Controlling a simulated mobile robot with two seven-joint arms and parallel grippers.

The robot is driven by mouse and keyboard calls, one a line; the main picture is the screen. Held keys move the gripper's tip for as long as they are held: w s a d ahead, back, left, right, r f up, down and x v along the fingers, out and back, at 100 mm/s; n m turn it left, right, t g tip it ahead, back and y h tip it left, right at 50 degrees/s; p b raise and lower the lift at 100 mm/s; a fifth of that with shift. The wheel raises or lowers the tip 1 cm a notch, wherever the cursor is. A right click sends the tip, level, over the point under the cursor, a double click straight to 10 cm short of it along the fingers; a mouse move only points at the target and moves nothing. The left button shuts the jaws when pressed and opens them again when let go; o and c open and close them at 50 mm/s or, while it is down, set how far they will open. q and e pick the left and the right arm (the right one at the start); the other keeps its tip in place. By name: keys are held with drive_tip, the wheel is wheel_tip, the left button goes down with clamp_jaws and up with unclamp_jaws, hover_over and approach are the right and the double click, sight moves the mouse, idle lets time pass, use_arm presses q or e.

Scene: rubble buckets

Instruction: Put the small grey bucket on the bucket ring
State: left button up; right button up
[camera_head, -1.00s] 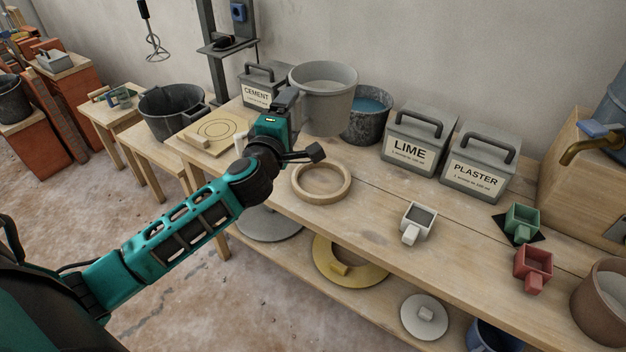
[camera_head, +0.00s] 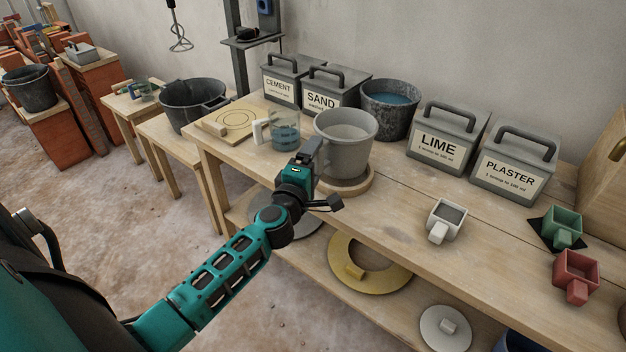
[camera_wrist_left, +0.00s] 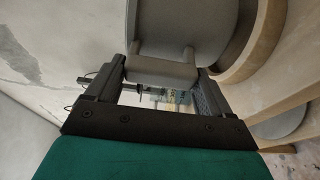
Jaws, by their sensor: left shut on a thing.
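The small grey bucket (camera_head: 345,140) is upright over the wooden bucket ring (camera_head: 362,189) on the workbench. Its base is at the ring, and I cannot tell if it rests there or hangs just above. My left gripper (camera_head: 308,158) is at the bucket's near left side. In the left wrist view the gripper (camera_wrist_left: 163,82) is shut on the bucket's handle (camera_wrist_left: 160,71), with a finger at each end. The bucket wall (camera_wrist_left: 185,25) and the ring (camera_wrist_left: 262,45) show beyond it. My right gripper is not in view.
Behind stand the cement box (camera_head: 283,82), sand box (camera_head: 327,92), dark bucket (camera_head: 390,112), lime box (camera_head: 440,145) and plaster box (camera_head: 508,180). A clear jug (camera_head: 285,130) is left of the bucket. A white scoop (camera_head: 440,228) lies to the right, with free bench between.

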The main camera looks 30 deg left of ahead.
use_arm(q)
wheel_tip(320, 180, down, 3)
drive_tip(key=shift+b, duration=1.05)
drive_tip(key=shift+f+b, duration=0.3)
drive_tip(key=shift+f, duration=0.05)
drive_tip(key=shift+r, duration=0.15)
drive_tip(key=shift+f, duration=0.25)
drive_tip(key=o, duration=1.3)
drive_tip(key=shift+c, duration=0.2)
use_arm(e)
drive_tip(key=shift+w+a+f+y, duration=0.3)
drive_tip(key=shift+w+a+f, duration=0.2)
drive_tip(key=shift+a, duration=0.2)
